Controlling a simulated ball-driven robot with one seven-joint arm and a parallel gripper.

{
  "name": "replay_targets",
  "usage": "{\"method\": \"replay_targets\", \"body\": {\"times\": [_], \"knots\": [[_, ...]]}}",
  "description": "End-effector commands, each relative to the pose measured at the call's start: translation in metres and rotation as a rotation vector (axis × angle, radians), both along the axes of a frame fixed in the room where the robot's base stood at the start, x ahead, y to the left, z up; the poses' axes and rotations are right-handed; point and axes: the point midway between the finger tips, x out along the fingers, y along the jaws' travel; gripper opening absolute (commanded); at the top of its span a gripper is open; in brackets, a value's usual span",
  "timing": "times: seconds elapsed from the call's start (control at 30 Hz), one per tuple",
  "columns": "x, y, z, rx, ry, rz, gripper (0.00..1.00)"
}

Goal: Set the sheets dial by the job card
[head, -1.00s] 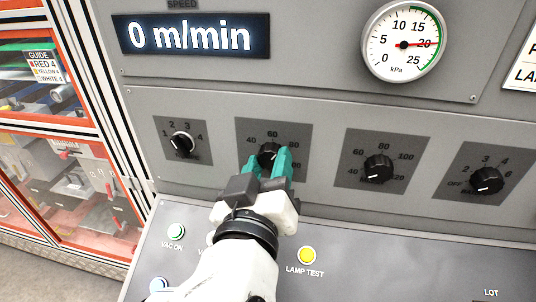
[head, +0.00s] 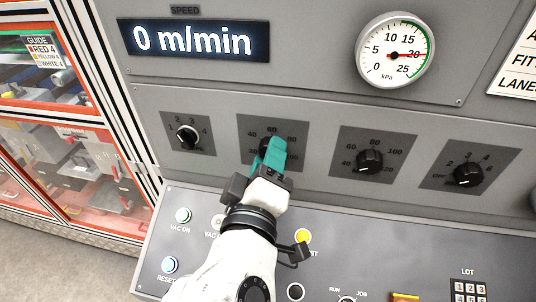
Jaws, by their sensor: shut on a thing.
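My gripper (head: 270,155), with teal fingers, is shut on the black knob of the second dial (head: 263,145) from the left. Its scale shows 40, 60 and 80; the fingers hide most of the knob, its pointer and its name. To its left is a dial (head: 187,135) marked 1 to 4. To its right are a dial (head: 369,161) marked up to 120 and one (head: 467,174) marked from OFF to 6. The dial names are too small or hidden to read, so I cannot tell which is sheets. A white card (head: 517,62) is cut off at the right edge.
The speed display (head: 193,40) reads 0 m/min. A pressure gauge (head: 395,50) points near 20 kPa. Below the dials, a sloping desk carries a green-lit button (head: 183,215), a yellow lamp-test button (head: 303,236) and a keypad (head: 470,292). An orange-framed cabinet (head: 75,130) stands left.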

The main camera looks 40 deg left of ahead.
Motion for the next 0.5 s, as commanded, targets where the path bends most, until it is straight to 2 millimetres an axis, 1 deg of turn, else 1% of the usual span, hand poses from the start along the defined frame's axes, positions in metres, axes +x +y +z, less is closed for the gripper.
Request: {"method": "replay_targets", "body": {"times": [0.4, 0.43, 0.5], "knots": [[-0.0009, 0.0009, -0.0008, -0.005, -0.003, 0.003, 0.11], [-0.0009, 0.0009, -0.0008, -0.005, -0.003, 0.003, 0.43], [-0.0008, 0.0009, -0.0007, -0.005, -0.003, 0.003, 0.5]]}}
